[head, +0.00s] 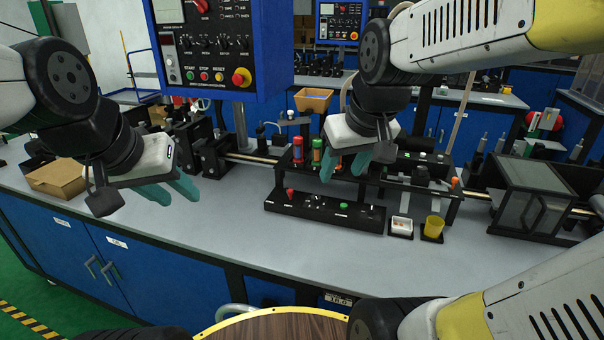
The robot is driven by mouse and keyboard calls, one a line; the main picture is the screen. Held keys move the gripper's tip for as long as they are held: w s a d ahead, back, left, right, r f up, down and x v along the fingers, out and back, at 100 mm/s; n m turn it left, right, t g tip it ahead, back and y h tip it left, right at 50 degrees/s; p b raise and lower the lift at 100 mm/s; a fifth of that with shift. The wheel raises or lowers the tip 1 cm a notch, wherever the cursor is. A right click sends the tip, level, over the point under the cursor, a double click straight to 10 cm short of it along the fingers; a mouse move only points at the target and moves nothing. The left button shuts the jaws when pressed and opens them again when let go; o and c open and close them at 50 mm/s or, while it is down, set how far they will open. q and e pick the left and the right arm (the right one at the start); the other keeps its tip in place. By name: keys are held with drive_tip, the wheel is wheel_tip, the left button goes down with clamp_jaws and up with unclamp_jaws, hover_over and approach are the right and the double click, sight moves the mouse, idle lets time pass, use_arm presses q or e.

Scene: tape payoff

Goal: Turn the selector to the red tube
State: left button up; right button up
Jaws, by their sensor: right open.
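A black control panel (325,209) lies along the bench front. It carries a red knob at its left end, a green button (344,205) right of the middle and small dial-like controls; which one is the selector, and where it points, is too small to tell. Behind it stand a red tube (297,150) and a green tube (317,150), with another orange-red one partly hidden by my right gripper. My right gripper (342,174) is open, fingers pointing down, above and behind the panel. My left gripper (178,195) is open and empty over the bench, left of the panel.
A clear-sided box machine (530,195) is farther right. A cardboard box (58,178) sits at the left. The bench front (215,215) left of the panel is clear.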

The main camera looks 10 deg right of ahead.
drive_tip(key=w+d+f+n+g, duration=0.1)
drive_tip(key=w+f+n, duration=0.15)
drive_tip(key=w, duration=0.35)
drive_tip(key=w+f+n+g, duration=0.1)
drive_tip(key=w+f+n, duration=0.1)
drive_tip(key=w+f, duration=0.3)
drive_tip(key=n+y, duration=0.2)
drive_tip(key=n, duration=0.1)
approach(316, 196)
drive_tip(key=x, duration=0.8)
drive_tip(key=shift+a+f, duration=0.1)
drive_tip(key=shift+f, duration=0.15)
clamp_jaws()
